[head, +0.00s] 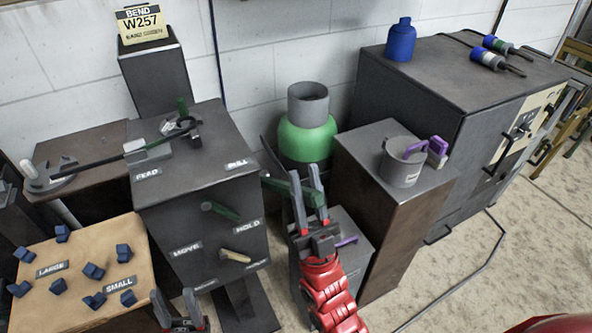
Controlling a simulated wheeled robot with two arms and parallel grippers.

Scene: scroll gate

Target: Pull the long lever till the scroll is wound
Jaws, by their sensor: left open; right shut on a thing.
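My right gripper (308,185), on the red arm, stands right of the dark machine box (208,187). Its two fingers are shut on a green bar (283,187) that looks like a lever handle; the fingers partly hide it. On the box front, a short green lever (220,211) and a cream lever (236,256) stick out. A dark long rod (98,162) lies across the box top to a round-ended piece at left. I cannot make out the scroll.
A beige bench (130,255) with several blue blocks stands at the lower left. Behind my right gripper is a green-and-grey cylinder (306,140). A brown cabinet (352,160) with a grey mug (402,163) stands right of it. The floor at right is mostly clear, with a cable.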

